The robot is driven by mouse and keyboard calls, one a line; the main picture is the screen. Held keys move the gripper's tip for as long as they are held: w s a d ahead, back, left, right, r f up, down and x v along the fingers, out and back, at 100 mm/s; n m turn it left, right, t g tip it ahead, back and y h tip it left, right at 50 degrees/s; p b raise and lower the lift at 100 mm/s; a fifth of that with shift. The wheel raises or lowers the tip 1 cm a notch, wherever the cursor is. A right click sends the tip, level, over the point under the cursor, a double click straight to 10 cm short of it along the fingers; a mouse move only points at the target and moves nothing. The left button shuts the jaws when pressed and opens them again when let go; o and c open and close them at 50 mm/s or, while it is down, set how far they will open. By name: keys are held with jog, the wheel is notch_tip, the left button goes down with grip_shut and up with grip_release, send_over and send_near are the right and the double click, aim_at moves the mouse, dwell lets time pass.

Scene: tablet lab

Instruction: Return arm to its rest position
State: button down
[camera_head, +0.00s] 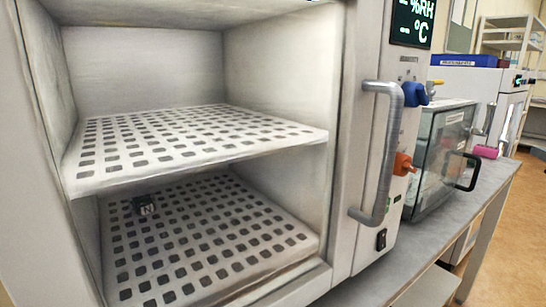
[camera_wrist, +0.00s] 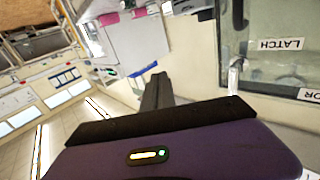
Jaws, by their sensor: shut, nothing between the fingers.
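My gripper (camera_wrist: 157,90) shows in the wrist view, beyond its dark purple body with a small lit indicator. Its two dark fingers lie together with nothing between them. The head view does not show my arm or gripper, so the arm's pose as a whole cannot be seen. In the wrist view the fingers point towards a pale wall and white equipment. They seem clear of contact, but the distance is hard to judge.
In the head view an open chamber holds an upper perforated shelf (camera_head: 190,140) and a lower one (camera_head: 200,240) with a small dark cube (camera_head: 146,207). A grey handle (camera_head: 384,150) juts out at its right. The wrist view shows a window labelled LATCH (camera_wrist: 280,45) at right.

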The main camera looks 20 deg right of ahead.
notch_tip(320, 180, up, 4)
jog(key=s+d+m+h, duration=0.1)
jog(key=s+m+h, duration=0.1)
jog(key=h, duration=0.1)
jog(key=s+a+f+m+h, duration=0.2)
jog(key=s+a+f+h, duration=0.1)
jog(key=a+f, duration=1.75)
jog(key=s+a+f+n+y, duration=0.1)
jog(key=s+a+f, duration=0.2)
jog(key=a, duration=0.4)
jog(key=s+a+f+t+y, duration=0.1)
jog(key=s+a+f, duration=0.2)
jog(key=a, duration=0.4)
jog(key=s+a+f+n+y, duration=0.1)
jog(key=s+a+f, duration=0.2)
jog(key=a, duration=0.4)
jog(key=s+a+f+n+g+y, duration=0.1)
jog(key=s+a+f+n+y, duration=0.2)
jog(key=s+a, duration=0.5)
jog(key=s+a+f+n+g+y, duration=0.1)
jog(key=s+a+n+y, duration=0.1)
jog(key=s+a+y, duration=0.4)
jog(key=s+a+f+n+g+y, duration=0.1)
jog(key=s+a+f+n+y, duration=0.15)
jog(key=s+a, duration=0.7)
notch_tip(320, 180, up, 14)
jog(key=p, duration=1.3)
jog(key=shift+d+f+h, duration=0.15)
jog(key=shift+d+h, duration=0.15)
jog(key=shift+h, duration=0.15)
